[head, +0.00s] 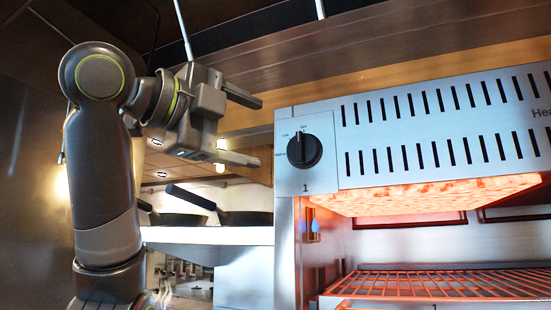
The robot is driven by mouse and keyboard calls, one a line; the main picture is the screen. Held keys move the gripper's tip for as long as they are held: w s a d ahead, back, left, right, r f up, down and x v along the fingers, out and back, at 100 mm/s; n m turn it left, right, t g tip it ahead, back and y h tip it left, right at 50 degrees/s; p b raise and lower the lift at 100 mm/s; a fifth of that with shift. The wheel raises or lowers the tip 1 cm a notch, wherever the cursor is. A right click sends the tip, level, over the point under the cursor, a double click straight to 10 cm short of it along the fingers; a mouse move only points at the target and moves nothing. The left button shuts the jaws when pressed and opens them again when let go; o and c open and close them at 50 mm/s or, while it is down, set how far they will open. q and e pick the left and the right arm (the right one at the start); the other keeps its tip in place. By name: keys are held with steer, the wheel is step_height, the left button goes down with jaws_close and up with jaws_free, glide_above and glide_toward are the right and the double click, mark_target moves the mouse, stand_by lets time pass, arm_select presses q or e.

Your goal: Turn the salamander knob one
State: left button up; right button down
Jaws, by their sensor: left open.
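The salamander knob one (304,151) is a round black dial with a pale pointer line, on a steel panel marked "1" below it. It sits at the left end of the salamander (440,95), whose heating element (425,195) glows orange. My left gripper (253,131) is to the left of the knob, apart from it in the picture. Its two fingers point right, spread one above the other, with nothing between them. My right gripper is not in view.
A glowing wire rack (440,284) lies inside the salamander at the lower right. Dark pans (245,217) stand on a steel shelf (205,236) behind and below my left gripper. A hood (400,35) runs above. A metal wall is at the left.

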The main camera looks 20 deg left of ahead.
arm_select(q)
steer(key=b+v, duration=0.2)
steer(key=v, duration=0.5)
stand_by(0.5)
